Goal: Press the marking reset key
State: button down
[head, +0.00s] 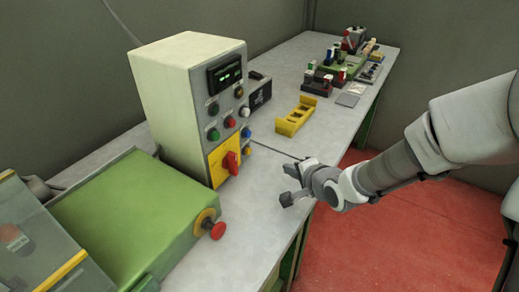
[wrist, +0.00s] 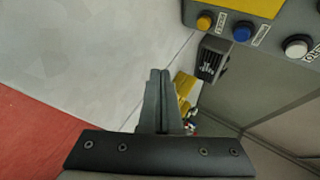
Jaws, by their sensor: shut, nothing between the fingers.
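A cream control cabinet (head: 165,95) stands on the bench with several coloured buttons on its front. A white button (head: 245,112), a blue button (head: 247,132) and a yellow button (head: 247,151) sit along its right side. In the wrist view the yellow button (wrist: 204,22), blue button (wrist: 242,33) and white button (wrist: 296,46) have small labels, seen at an angle. I cannot read surely which is the marking reset key. My gripper (wrist: 161,72) is shut and empty. It is in front of the cabinet, apart from the buttons, near the bench's front edge.
A red rotary switch (head: 231,163) on a yellow plate and a red mushroom button (head: 214,228) on the green machine (head: 125,215) are nearby. A yellow fixture (head: 293,120) and a black box (head: 259,90) stand beyond the cabinet. The bench (head: 262,205) below my gripper is clear.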

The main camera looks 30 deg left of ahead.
aim_at(249, 151)
jog(key=shift+a, duration=0.1)
dwell(0.3)
jog(key=a+b, duration=0.1)
jog(key=a, duration=0.1)
jog(key=a+b, duration=0.3)
jog(key=a, duration=0.2)
jog(key=shift+w+f+b, duration=0.2)
jog(key=shift+w+b, duration=0.1)
jog(key=shift+a+r+b, duration=0.15)
jog(key=shift+a+b, duration=0.15)
jog(key=shift+a, duration=0.5)
jog(key=shift+w, duration=0.1)
dwell(1.0)
jog(key=shift+a+b, duration=0.3)
jog(key=shift+a, duration=0.1)
jog(key=shift+a, duration=0.45)
dwell(0.6)
jog(key=shift+d, duration=0.85)
